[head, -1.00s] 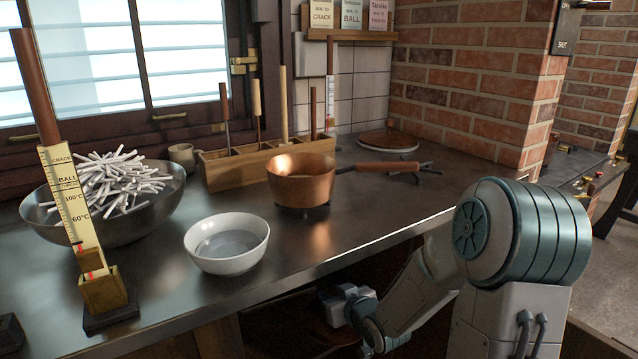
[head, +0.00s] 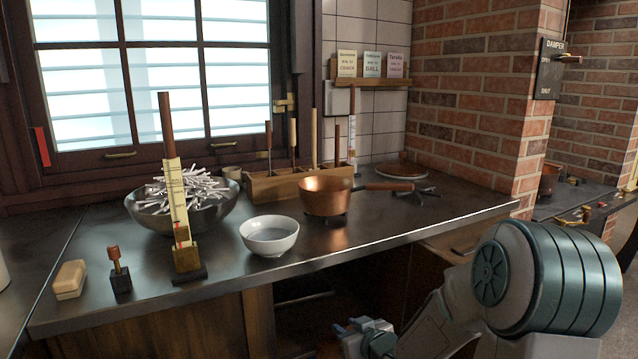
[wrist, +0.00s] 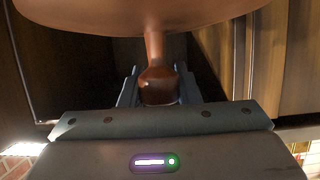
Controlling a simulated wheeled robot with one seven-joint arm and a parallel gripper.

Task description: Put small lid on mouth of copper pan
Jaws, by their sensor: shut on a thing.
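The copper pan (head: 322,199) stands on dark feet on the counter, its mouth open and its brown handle pointing right. My gripper (head: 362,332) is low in front of the counter, below its top and right of the pan. In the wrist view, my gripper (wrist: 158,86) is shut on the brown knob of a copper-coloured round lid, which I take as the small lid (wrist: 150,14). Only part of the lid's disc shows there, at the top. In the head view I cannot make out the lid clearly.
The counter (head: 380,222) has a clear strip before the pan. A white bowl (head: 270,243) stands left of the pan, a wooden rack (head: 275,188) behind it. A round brown board (head: 400,170) lies at the back. A thermometer stand (head: 187,262) is at the left.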

